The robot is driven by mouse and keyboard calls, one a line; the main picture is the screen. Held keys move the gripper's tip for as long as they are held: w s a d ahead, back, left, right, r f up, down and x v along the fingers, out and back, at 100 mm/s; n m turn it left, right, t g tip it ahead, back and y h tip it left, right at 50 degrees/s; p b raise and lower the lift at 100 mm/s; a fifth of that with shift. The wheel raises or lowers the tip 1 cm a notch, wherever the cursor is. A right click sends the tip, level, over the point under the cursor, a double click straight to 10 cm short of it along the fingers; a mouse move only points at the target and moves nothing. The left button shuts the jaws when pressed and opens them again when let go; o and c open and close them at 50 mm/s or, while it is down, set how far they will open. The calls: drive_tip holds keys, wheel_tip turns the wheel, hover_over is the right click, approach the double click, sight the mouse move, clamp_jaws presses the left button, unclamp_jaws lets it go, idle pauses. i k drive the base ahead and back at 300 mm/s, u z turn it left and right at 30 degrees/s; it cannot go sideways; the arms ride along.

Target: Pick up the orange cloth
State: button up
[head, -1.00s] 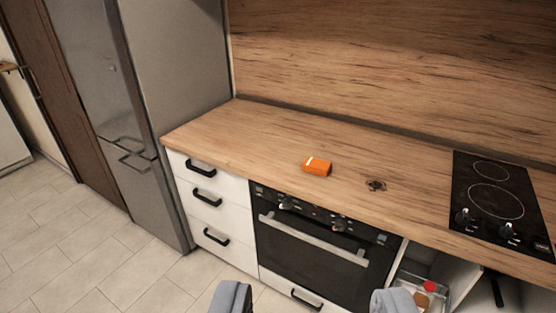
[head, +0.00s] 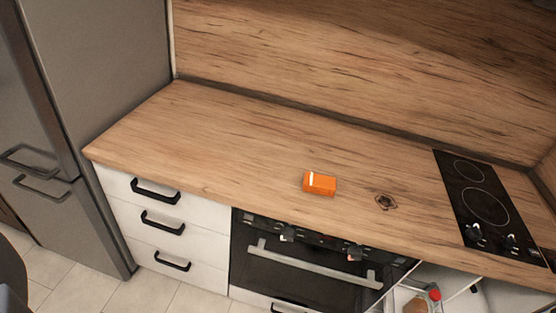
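The orange cloth (head: 320,184) looks like a small folded orange block with a pale strip at its left end. It lies flat on the wooden countertop (head: 215,135), a little back from the front edge and above the oven. Nothing touches it. My gripper does not show in the head view now, so its distance from the cloth cannot be read.
A black hob (head: 485,207) is set into the counter at right. A small dark ring-shaped item (head: 386,202) lies right of the cloth. A tall grey fridge (head: 100,90) stands at left. The oven (head: 300,262) is below. The counter left of the cloth is clear.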

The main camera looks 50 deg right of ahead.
sight(317, 183)
drive_tip(key=z, duration=0.45)
drive_tip(key=i, duration=1.3)
drive_tip(key=z, duration=0.85)
